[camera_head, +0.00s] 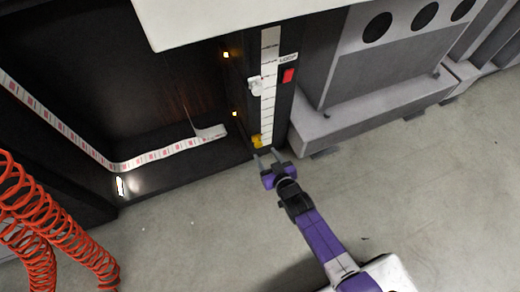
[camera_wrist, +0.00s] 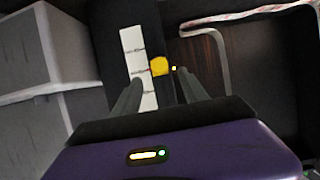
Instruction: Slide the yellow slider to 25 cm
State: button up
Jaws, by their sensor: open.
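The yellow slider (camera_head: 257,141) sits near the low end of a white scale strip (camera_head: 268,95) on a dark upright panel of the machine. In the wrist view the yellow slider (camera_wrist: 160,66) shows ahead of my gripper, between the lines of its two fingers, beside the scale strip (camera_wrist: 138,62). My gripper (camera_head: 267,156) is open and empty, just in front of and below the slider in the head view. The fingers (camera_wrist: 160,92) look apart from the slider, though the exact gap is hard to tell. The scale's numbers are too small to read.
A white slider (camera_head: 255,86) sits higher on the same strip, with a red switch (camera_head: 288,75) to its right. A grey cabinet (camera_head: 370,75) stands close at the right. A label band (camera_head: 150,152) runs at the left, with orange coiled hoses (camera_head: 50,215). The floor in front is clear.

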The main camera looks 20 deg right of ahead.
aim_at(259, 146)
jog(key=b+x, duration=0.4)
jog(key=x, duration=0.1)
jog(key=shift+w+f+b, duration=0.1)
jog(key=shift+f+b, duration=0.15)
jog(key=shift+b, duration=0.05)
jog(key=shift+w+f+b, duration=0.1)
jog(key=shift+w+b, duration=0.4)
jog(key=shift+w, duration=0.2)
jog(key=shift+c, duration=0.4)
grip_shut()
dwell(0.4)
